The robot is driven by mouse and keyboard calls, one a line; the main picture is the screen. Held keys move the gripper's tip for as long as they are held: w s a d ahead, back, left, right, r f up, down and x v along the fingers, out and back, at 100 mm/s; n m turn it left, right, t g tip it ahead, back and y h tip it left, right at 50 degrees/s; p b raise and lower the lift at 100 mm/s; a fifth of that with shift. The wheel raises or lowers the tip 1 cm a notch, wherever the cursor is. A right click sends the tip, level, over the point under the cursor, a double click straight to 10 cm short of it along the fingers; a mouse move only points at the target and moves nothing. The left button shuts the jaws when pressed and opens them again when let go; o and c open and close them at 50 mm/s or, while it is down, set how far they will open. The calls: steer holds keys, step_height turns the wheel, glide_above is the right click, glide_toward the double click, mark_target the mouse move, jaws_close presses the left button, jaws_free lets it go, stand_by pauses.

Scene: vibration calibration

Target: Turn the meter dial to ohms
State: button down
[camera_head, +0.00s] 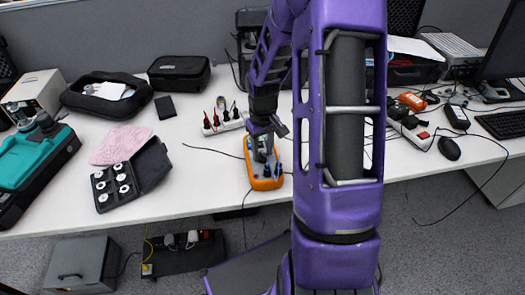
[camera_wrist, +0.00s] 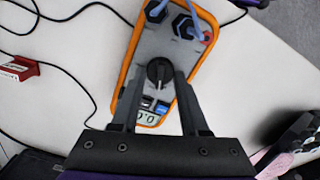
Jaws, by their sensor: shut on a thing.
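The orange and grey meter (camera_head: 264,176) lies on the white table near its front edge in the head view, partly hidden by my gripper. In the wrist view the meter (camera_wrist: 193,56) shows its round black dial (camera_wrist: 159,73) and a small display (camera_wrist: 147,117) reading about "0.0". Leads are plugged into its far end. My gripper (camera_wrist: 160,80) is over the meter, with its fingertips on both sides of the dial knob and shut on it. The dial's markings are too small to read.
A black case with white discs (camera_head: 118,187) and a pink cloth (camera_head: 121,144) lie to the left. A power strip (camera_head: 223,122) with plugs stands behind the meter. Black cables run beside the meter. A mouse (camera_head: 449,148) and keyboard (camera_head: 502,124) are at the right.

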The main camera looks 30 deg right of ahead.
mark_target(263, 153)
steer(key=shift+m, duration=1.8)
steer(key=shift+c, duration=2.2)
jaws_free()
steer(key=shift+r, duration=0.1)
step_height(263, 153, up, 17)
steer(key=p, duration=0.2)
steer(key=shift+r+p, duration=0.15)
steer(key=shift+p, duration=0.2)
steer(key=shift+o, duration=0.2)
